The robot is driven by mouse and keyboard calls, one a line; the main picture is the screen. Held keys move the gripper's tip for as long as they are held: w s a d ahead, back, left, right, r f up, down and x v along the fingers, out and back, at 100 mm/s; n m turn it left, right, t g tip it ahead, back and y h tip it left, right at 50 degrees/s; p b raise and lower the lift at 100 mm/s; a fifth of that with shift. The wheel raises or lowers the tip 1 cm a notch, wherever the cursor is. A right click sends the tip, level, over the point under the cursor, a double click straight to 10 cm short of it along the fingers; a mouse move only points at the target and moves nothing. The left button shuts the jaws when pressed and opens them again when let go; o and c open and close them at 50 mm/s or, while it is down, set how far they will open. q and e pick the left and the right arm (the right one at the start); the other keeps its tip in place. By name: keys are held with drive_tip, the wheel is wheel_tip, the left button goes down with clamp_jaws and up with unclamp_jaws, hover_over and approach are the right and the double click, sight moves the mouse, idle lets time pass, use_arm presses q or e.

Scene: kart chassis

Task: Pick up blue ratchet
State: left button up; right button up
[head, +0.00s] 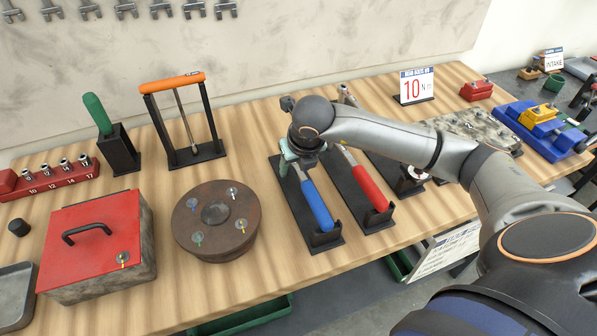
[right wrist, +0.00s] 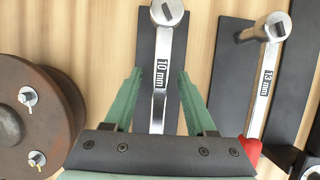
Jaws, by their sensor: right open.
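The blue ratchet lies on a black stand on the bench, its blue handle (head: 318,208) toward the bench's front edge. In the right wrist view its silver shaft (right wrist: 160,72) is marked 10 mm and its head is at the top. My right gripper (head: 290,160) is over the ratchet's shaft, partly hidden by the arm. In the right wrist view the green fingers of that gripper (right wrist: 160,90) are open, one on each side of the shaft, with gaps showing. The blue handle is hidden there. My left gripper is not in view.
A red-handled ratchet (head: 365,182) marked 13 mm lies on a stand close to the right. A brown disc (head: 215,215) with bolts is to the left. A red-lidded box (head: 95,235) and an orange-handled tool (head: 172,83) stand farther left.

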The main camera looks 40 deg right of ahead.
clamp_jaws()
idle(0.5)
idle(1.0)
